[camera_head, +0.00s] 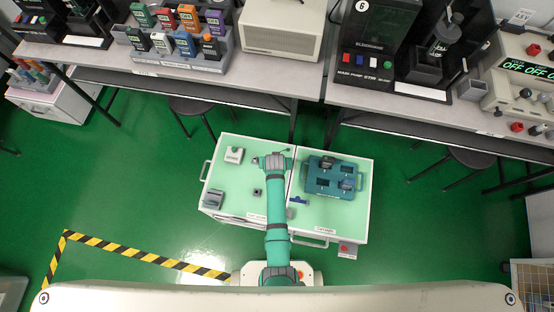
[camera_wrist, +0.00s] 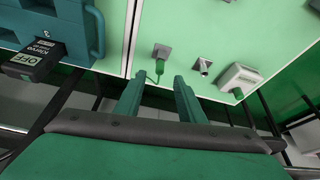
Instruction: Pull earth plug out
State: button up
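In the wrist view a green plug (camera_wrist: 160,67) sits at a grey square socket block (camera_wrist: 161,50) on the pale green cart top, with a thin green cable trailing from it. My gripper (camera_wrist: 157,88) is open. Its two teal fingers stand on either side of the cable, short of the plug, and I see nothing held between them. In the head view my gripper (camera_head: 275,162) is over the far part of the cart's left top (camera_head: 225,177). I cannot clearly make out the plug there. Whether the plug is fully seated is too small to tell.
A white box (camera_head: 234,154) stands left of my gripper. A teal tray (camera_head: 315,183) with handheld testers lies on the right top. In the wrist view a small metal fitting (camera_wrist: 203,66) is near the socket block. Benches with equipment stand behind the cart.

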jog(key=shift+x, duration=3.8)
grip_shut()
